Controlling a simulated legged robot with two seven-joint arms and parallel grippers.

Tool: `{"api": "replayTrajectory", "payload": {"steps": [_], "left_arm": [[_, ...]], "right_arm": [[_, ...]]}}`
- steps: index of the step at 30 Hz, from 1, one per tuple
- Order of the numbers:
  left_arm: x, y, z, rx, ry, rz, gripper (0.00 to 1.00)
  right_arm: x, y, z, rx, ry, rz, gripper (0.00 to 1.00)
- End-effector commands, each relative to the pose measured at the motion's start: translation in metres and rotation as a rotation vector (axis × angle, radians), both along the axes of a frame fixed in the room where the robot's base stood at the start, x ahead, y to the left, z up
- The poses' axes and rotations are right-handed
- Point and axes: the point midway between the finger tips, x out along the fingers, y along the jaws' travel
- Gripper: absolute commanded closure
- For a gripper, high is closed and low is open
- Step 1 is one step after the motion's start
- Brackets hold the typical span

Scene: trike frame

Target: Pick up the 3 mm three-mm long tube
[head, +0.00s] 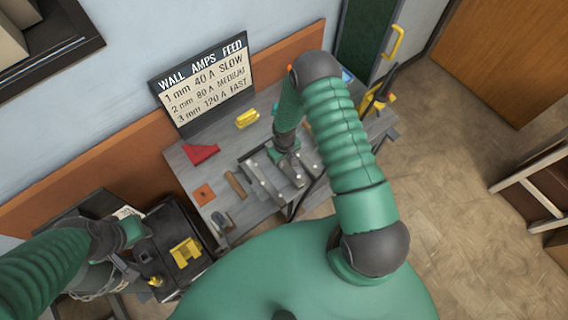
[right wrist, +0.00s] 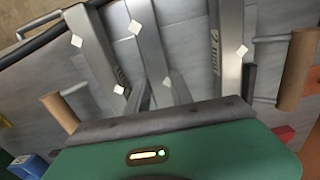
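Several long grey metal tubes lie side by side on the workbench. In the head view one tube (head: 264,183) is left of my right gripper (head: 284,156), which is low over the tubes. In the right wrist view, a tube with dark lettering (right wrist: 229,40) runs down at the right, and other tubes (right wrist: 97,50) (right wrist: 148,45) lie to its left. The lettering is too small to read surely, so I cannot tell which is the 3 mm tube. My right gripper's two dark fingers (right wrist: 196,88) stand apart, with no tube clearly gripped. My left gripper (head: 133,262) is by a black machine, its fingers unclear.
The grey workbench (head: 178,160) carries a red piece (head: 201,153), a yellow piece (head: 247,118), an orange plate (head: 204,194) and a brown cylinder (head: 236,185). A sign (head: 205,82) stands behind. The black machine (head: 168,235) stands at left.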

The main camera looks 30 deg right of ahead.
Motion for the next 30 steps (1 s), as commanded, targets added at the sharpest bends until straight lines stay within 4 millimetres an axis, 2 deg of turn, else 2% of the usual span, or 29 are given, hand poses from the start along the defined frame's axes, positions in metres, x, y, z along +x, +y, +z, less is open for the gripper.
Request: {"api": "replayTrajectory", "payload": {"steps": [1,3,4,30], "left_arm": [[0.0000,0.0000,0.0000,0.000,0.000,0.000,0.64],[0.0000,0.0000,0.0001,0.000,0.000,0.000,0.64],[0.0000,0.0000,0.0000,0.000,0.000,0.000,0.64],[0.0001,0.0000,0.0000,0.000,0.000,0.000,0.64]], "right_arm": [[0.0000,0.0001,0.0000,0.000,0.000,0.000,0.90],[0.0001,0.0001,0.0000,0.000,0.000,0.000,1.00],[0.0001,0.0001,0.0000,0.000,0.000,0.000,1.00],[0.0002,-0.0003,-0.0001,0.000,0.000,0.000,1.00]]}}
